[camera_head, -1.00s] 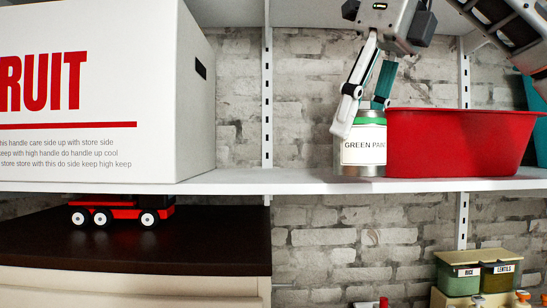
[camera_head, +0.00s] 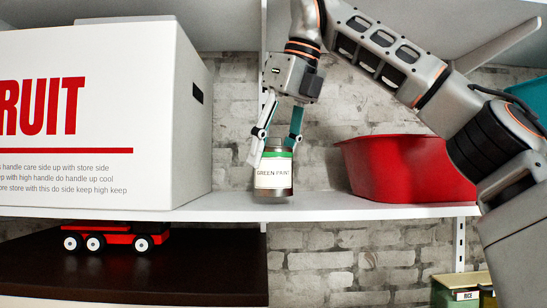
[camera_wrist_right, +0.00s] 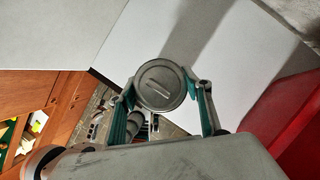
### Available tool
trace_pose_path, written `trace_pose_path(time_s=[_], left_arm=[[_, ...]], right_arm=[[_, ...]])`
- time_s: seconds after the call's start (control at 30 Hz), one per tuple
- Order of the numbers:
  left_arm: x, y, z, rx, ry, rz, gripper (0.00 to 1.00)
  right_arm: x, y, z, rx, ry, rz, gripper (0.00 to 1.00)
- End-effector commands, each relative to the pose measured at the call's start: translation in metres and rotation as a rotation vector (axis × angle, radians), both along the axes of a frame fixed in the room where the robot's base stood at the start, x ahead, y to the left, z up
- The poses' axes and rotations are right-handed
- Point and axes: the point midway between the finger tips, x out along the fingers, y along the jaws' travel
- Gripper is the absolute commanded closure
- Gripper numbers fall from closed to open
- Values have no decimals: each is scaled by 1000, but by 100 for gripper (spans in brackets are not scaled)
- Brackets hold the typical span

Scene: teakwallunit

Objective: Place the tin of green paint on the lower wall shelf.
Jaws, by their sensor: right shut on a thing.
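The tin of green paint (camera_head: 273,180), silver with a white label and green band, is upright in my right gripper (camera_head: 277,148). The fingers are closed on either side of its upper part. In the right wrist view the tin's round grey lid (camera_wrist_right: 160,85) shows between the gripper's fingers (camera_wrist_right: 163,100). The white wall shelf (camera_head: 320,210) lies under the tin, which is near its front edge. I cannot tell whether the tin's base touches it. My left gripper is out of view.
A large white fruit box (camera_head: 150,110) stands left of the tin. A red tub (camera_head: 405,170) stands to the right. Bare shelf lies on both sides of the tin. Another shelf (camera_head: 225,30) is overhead. A toy truck (camera_head: 105,238) sits on a dark surface below.

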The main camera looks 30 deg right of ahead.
Motion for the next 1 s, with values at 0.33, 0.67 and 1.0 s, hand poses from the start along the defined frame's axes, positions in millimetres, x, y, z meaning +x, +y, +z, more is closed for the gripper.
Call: trace_pose_path(time_s=[0.33, 0.67, 1.0], left_arm=[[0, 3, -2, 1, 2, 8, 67], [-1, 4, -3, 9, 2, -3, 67], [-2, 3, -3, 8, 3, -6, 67]], right_arm=[[-2, 0, -14, 1, -2, 1, 84], [-2, 0, -17, 1, 0, 1, 34], [-2, 0, -16, 1, 0, 0, 34]])
